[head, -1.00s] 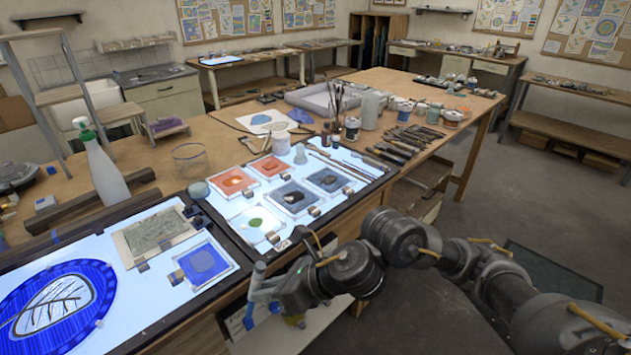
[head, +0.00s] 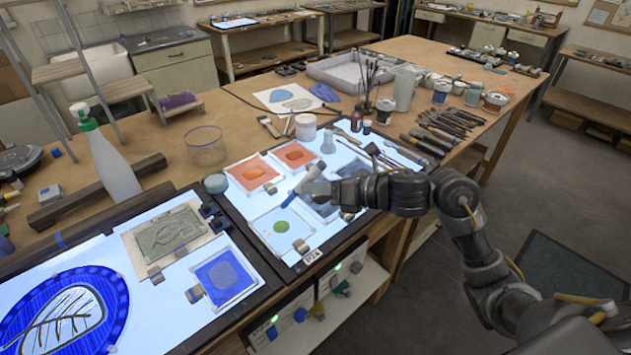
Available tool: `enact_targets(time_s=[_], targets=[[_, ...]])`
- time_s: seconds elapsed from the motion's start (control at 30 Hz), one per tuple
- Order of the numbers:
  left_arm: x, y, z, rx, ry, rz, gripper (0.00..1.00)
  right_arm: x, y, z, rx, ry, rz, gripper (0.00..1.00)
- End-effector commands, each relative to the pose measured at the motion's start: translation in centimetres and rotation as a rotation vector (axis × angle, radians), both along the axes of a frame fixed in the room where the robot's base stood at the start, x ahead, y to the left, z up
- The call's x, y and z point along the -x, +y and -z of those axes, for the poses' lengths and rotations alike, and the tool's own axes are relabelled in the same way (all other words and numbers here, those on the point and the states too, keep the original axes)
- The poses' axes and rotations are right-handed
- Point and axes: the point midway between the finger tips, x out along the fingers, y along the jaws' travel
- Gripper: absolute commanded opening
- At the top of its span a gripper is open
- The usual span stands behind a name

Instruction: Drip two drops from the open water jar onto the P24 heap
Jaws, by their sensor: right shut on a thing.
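My right gripper (head: 318,190) is over the lit panel, above the tiles. It is shut on a slim blue and pale tool (head: 308,178), which looks like a dropper and is tilted. A green heap (head: 281,228) lies on a white tile (head: 262,221), just in front and left of the gripper. A P24 label (head: 311,257) sits at the panel's front edge near this tile. A small glass jar (head: 216,183) stands at the panel's left edge; I cannot tell whether it is the open water jar. My left gripper is out of view.
Orange tiles (head: 252,172) lie behind the green heap's tile; grey tiles are partly hidden by my right gripper. A wide clear glass vessel (head: 206,147) and a spray bottle (head: 108,160) stand to the left. Brushes and tools (head: 448,128) crowd the right side.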

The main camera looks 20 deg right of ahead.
Motion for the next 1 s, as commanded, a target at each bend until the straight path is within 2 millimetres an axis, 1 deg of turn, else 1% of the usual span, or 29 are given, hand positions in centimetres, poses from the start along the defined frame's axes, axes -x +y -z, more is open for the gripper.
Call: enact_targets(time_s=[0.07,0.2,0.27,0.4,0.47,0.53,0.63,0.9,1.0], targets=[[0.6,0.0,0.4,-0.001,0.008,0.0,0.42,0.1,-0.3,0.5,0.001,0.0,0.005,0.0],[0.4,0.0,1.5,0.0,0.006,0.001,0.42,0.2,-0.4,1.9,-0.001,0.001,0.008,0.0],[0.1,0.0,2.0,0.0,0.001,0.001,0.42,0.2,-0.3,2.7,-0.001,0.001,0.008,0.0],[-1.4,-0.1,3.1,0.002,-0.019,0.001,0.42,0.1,-0.3,4.4,-0.001,0.001,0.006,0.0],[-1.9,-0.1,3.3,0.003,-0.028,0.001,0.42,0.1,-0.2,4.8,-0.001,0.0,0.005,0.0],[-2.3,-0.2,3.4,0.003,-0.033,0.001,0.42,0.1,-0.2,5.0,-0.001,-0.001,0.004,0.0],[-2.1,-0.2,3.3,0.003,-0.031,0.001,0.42,0.1,-0.2,4.9,0.0,-0.001,0.003,0.0],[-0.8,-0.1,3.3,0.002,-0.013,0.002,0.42,0.1,-0.2,4.9,0.001,0.0,0.002,0.0],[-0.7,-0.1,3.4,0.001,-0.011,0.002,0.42,0.1,-0.2,4.9,0.001,0.0,0.003,0.0]])
